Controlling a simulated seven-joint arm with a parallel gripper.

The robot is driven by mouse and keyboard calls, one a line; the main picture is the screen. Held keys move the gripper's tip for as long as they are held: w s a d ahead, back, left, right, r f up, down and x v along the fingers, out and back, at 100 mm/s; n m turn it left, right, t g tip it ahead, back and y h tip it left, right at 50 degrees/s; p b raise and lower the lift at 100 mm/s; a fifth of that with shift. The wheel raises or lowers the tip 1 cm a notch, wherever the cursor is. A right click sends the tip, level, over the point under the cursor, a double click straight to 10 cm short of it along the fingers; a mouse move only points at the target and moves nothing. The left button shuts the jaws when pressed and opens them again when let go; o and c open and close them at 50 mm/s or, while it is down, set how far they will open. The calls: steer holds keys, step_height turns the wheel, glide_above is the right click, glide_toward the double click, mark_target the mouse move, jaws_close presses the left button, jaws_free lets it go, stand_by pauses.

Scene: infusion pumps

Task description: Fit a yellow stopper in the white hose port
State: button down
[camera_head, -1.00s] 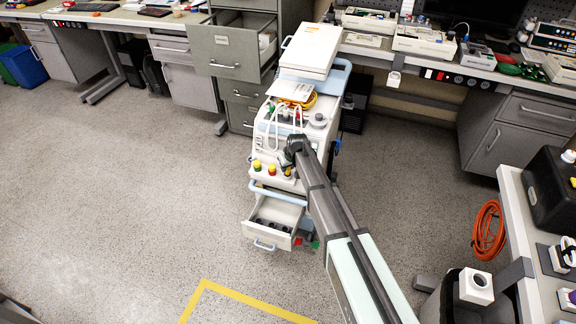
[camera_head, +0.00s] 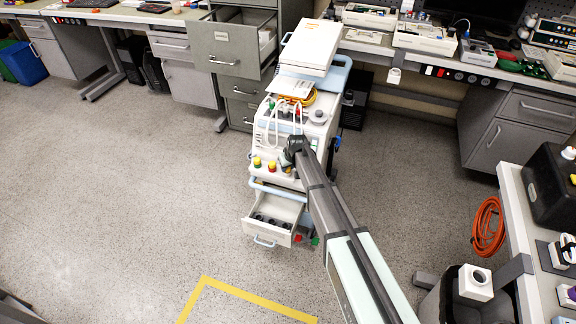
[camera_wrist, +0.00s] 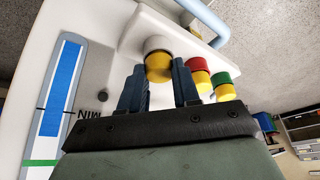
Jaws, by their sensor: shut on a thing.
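In the wrist view, my gripper (camera_wrist: 158,75) is shut on a yellow stopper (camera_wrist: 158,68), with one dark blue finger on either side. The stopper meets the white hose port (camera_wrist: 158,44) on the pale cart and lines up with it; how deep it sits cannot be told. Beside it, a red port (camera_wrist: 196,64) and a green port (camera_wrist: 220,78) each bear a yellow stopper. In the head view, my gripper (camera_head: 289,168) is at the cart's front ledge, and my arm hides much of the white port.
The cart (camera_head: 268,140) has an open drawer (camera_head: 272,215) with dark round holders below the ledge. A level gauge (camera_wrist: 60,90) is on the cart face left of my gripper. Cables lie on the cart top. The floor to the left is clear.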

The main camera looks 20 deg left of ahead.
steer(key=c, duration=0.7)
jaws_free()
steer(key=shift+c, duration=0.2)
steer(key=v, duration=1.4)
steer(key=s+d+m, duration=0.2)
steer(key=s+d, duration=0.1)
steer(key=s, duration=0.2)
steer(key=s+d+f+m+g+h, duration=0.3)
steer(key=s+d+f+g+h, duration=0.15)
steer(key=s+d+f, duration=1.85)
steer(key=s+d+f+m+g, duration=0.2)
steer(key=s+d+f, duration=0.2)
steer(key=s+d, duration=0.4)
steer(key=s+d+f+m+g+y, duration=0.1)
steer(key=s+d+f+m+g, duration=0.1)
steer(key=s+d, duration=0.7)
steer(key=s+f+g, duration=0.1)
steer(key=s+f, duration=0.1)
steer(key=s, duration=0.3)
steer(key=shift+s+d, duration=0.2)
steer(key=shift+s, duration=0.1)
